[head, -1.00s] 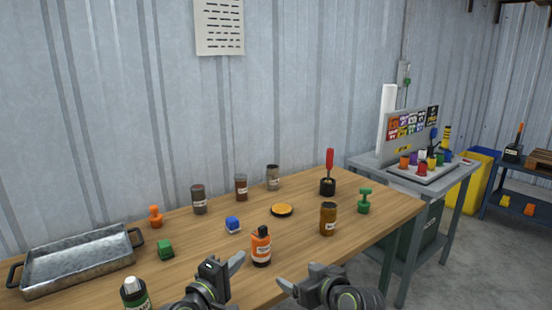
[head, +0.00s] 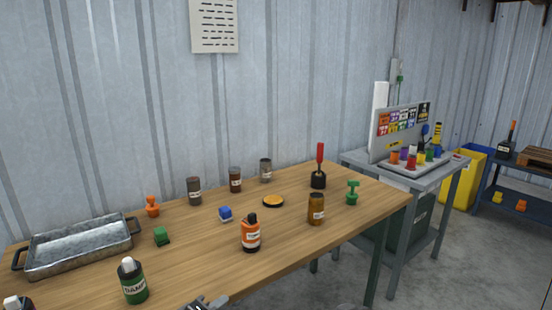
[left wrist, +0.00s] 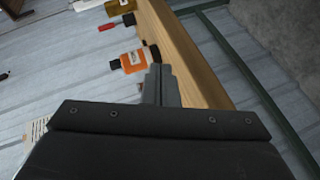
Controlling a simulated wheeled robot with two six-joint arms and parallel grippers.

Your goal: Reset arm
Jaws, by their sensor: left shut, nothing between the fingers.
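My left gripper (head: 208,304) shows only in part at the bottom edge of the head view, low at the table's front side. In the left wrist view its fingers (left wrist: 160,82) are together with nothing between them. Beyond them lies the view of an orange bottle with a black cap (left wrist: 134,61), which also stands upright on the wooden table in the head view (head: 250,234). The gripper is apart from it. My right gripper is out of the head view.
The wooden table (head: 290,235) carries a metal tray (head: 32,267), a green bottle (head: 133,283), several jars, stamps and a red-handled tool (head: 319,165). A grey side table (head: 357,158) with a display board (head: 380,148) stands right. Concrete floor is free at lower right.

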